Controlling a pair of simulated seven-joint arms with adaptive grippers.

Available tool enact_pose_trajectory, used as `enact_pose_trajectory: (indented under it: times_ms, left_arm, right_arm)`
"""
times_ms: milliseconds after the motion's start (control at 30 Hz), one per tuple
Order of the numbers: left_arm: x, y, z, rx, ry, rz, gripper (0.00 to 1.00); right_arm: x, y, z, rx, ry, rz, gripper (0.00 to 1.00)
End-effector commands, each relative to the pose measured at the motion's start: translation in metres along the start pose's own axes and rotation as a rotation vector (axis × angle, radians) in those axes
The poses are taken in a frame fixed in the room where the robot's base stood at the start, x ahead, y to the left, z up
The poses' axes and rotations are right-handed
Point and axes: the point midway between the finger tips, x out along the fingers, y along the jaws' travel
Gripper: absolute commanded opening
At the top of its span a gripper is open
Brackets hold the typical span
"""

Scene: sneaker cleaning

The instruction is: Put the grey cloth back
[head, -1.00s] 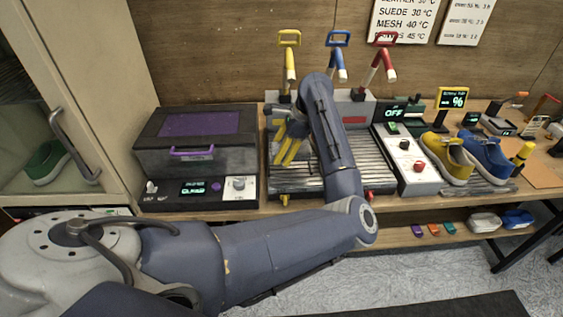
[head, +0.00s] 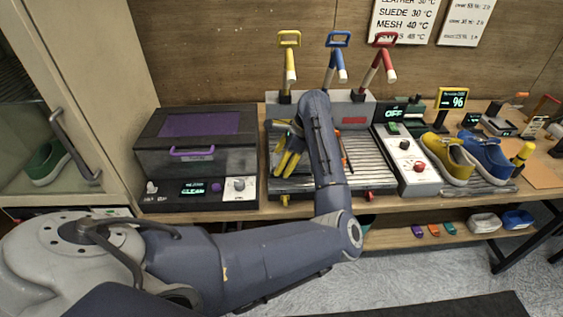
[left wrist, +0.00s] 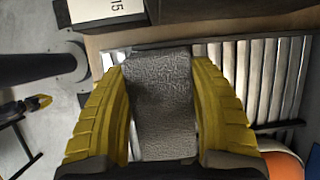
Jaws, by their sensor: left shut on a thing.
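My left gripper (head: 281,168) is over the left part of the slatted metal rack (head: 368,160) in the head view. In the left wrist view its two yellow fingers (left wrist: 160,105) are closed on the grey cloth (left wrist: 160,92), a textured grey piece between them. The slats of the rack (left wrist: 262,80) lie just beyond it. In the head view the cloth cannot be made out behind the fingers and arm. I cannot tell whether the cloth touches the rack.
A dark box with a purple window (head: 197,125) stands left of the rack. Yellow (head: 290,65), blue (head: 338,68) and red (head: 382,66) handled levers rise behind it. A white control panel (head: 405,160) and yellow (head: 447,158) and blue (head: 487,155) sneakers are to the right.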

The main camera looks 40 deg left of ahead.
Motion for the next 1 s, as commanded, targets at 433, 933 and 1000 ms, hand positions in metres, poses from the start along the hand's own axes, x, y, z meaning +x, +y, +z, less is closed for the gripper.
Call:
enact_pose_trajectory:
  times_ms: [433, 933, 1000]
  left_arm:
    - [0.005, 0.0, -0.002, 0.001, 0.001, -0.001, 0.73]
    - [-0.01, -0.001, 0.003, 0.0, 0.003, -0.002, 0.81]
    - [-0.02, -0.001, 0.002, 0.0, 0.003, -0.002, 0.81]
  right_arm:
    - [0.0, 0.0, -0.001, 0.0, 0.001, 0.0, 0.0]
    - [0.0, 0.0, -0.001, 0.001, 0.001, 0.0, 0.0]
    - [0.0, 0.0, -0.001, 0.001, 0.001, 0.0, 0.0]
